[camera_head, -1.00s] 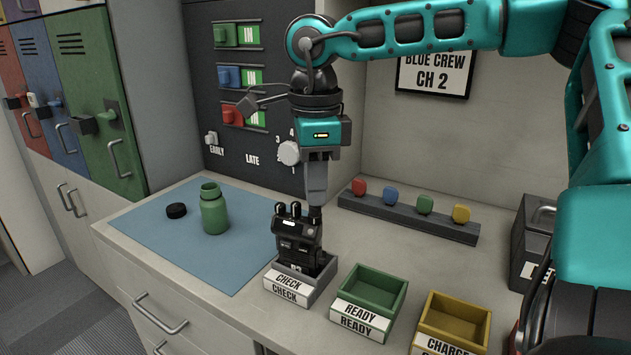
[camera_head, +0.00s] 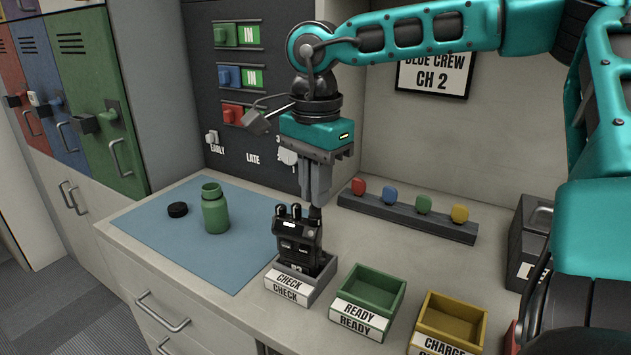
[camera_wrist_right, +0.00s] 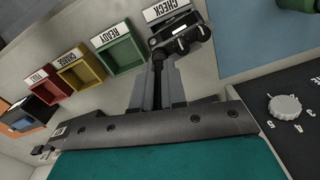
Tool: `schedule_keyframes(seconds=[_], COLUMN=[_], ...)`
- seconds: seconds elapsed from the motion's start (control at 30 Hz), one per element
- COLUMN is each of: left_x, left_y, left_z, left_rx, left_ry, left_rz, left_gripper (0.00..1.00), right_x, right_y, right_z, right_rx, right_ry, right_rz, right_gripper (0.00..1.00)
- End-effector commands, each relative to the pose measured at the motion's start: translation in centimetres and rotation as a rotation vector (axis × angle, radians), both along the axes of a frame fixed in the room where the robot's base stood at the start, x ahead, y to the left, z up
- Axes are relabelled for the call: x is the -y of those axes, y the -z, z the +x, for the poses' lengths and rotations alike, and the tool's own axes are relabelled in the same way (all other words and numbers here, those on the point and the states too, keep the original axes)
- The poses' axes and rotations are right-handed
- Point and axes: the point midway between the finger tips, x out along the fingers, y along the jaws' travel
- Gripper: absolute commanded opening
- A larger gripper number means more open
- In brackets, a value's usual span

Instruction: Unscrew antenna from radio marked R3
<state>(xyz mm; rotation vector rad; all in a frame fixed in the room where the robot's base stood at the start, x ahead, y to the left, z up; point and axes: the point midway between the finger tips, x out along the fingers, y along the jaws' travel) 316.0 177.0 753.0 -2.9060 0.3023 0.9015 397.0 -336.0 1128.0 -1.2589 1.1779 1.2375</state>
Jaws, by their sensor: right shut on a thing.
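A black radio (camera_head: 297,237) stands upright in the grey CHECK tray (camera_head: 272,284). Its lower marking is partly behind the tray's front wall and I cannot read it clearly. My right gripper (camera_head: 316,203) points down above the radio's right side, shut on its black antenna. In the right wrist view the dark antenna (camera_wrist_right: 158,70) runs between the two grey fingers, with the radio (camera_wrist_right: 180,42) beyond them. The fingers hide much of the antenna, and I cannot tell how far it is threaded in. My left gripper is not in view.
A green READY tray (camera_head: 345,297) and a yellow CHARGE tray (camera_head: 430,318) stand to the right, both empty. A green bottle (camera_head: 215,212) and a black cap (camera_head: 177,210) are on the blue mat (camera_head: 160,237). A grey rack (camera_head: 400,214) with coloured pieces lies behind.

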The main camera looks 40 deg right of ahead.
Motion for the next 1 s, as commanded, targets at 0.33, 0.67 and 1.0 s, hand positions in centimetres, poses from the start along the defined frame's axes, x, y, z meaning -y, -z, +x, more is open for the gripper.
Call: schedule_keyframes(seconds=[0.33,0.67,1.0], left_x=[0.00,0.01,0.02], left_y=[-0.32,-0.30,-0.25], left_z=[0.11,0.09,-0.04], left_rx=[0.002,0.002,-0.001], left_ry=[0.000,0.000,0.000], left_rz=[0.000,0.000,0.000], left_gripper=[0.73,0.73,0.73], right_x=[0.00,0.00,0.00], right_y=[-0.02,-0.02,-0.38], right_z=[0.04,0.02,0.05], right_rx=[0.000,-0.001,0.000], right_ry=[-0.120,-0.118,-0.117], right_rz=[-0.001,-0.001,-0.001], right_gripper=[0.00,0.38,0.41])
